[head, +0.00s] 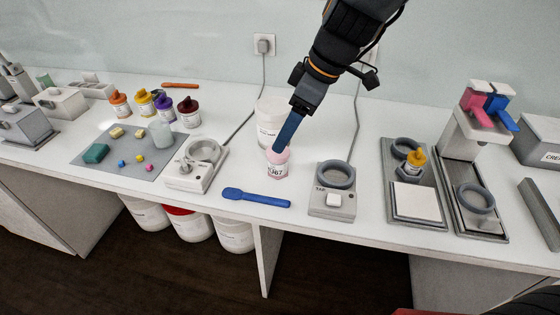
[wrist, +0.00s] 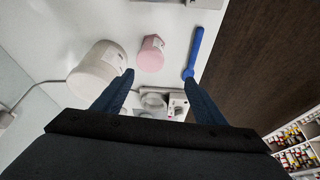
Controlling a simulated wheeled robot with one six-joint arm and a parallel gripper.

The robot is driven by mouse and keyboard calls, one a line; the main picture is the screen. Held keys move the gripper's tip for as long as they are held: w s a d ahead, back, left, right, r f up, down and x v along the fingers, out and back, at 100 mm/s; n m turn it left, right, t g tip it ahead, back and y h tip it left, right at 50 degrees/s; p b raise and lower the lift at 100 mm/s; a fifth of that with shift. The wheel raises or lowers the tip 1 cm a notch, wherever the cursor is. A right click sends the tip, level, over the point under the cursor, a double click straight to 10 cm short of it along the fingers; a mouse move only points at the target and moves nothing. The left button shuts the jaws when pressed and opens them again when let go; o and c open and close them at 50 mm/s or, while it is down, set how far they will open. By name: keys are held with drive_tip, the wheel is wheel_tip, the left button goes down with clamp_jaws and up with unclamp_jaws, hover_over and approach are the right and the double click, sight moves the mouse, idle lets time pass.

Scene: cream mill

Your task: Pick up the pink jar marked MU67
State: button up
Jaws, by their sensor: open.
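The pink jar (head: 277,170) stands upright on the white bench, its label partly readable as "67". In the head view a blue finger of my gripper (head: 279,148) overlaps the jar's top. In the wrist view the pink jar (wrist: 151,54) lies beyond the open fingertips of my gripper (wrist: 159,77), within the span between them and nearer the left one. Nothing is held between the fingers. I cannot tell whether a finger touches the jar.
A large white tub (head: 268,125) stands close behind the jar. A blue spatula (head: 256,197) lies in front of it. A device with a ring (head: 205,152) stands to the left, another (head: 333,190) to the right. Several small jars (head: 163,106) stand farther left.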

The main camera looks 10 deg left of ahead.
drive_tip(key=b, duration=0.4)
hover_over(279, 157)
drive_tip(key=w+d, duration=0.2)
drive_tip(key=d, duration=0.1)
wheel_tip(279, 157, down, 4)
drive_tip(key=shift+s+p+x, duration=0.15)
drive_tip(key=shift+p+x, duration=0.5)
drive_tip(key=shift+x, duration=1.4)
drive_tip(key=shift+s+p+x, duration=0.15)
drive_tip(key=shift+p+x, duration=0.45)
drive_tip(key=shift+x, duration=1.4)
drive_tip(key=shift+w+a, duration=0.1)
drive_tip(key=shift+c, duration=0.2)
drive_tip(key=c, duration=1.1)
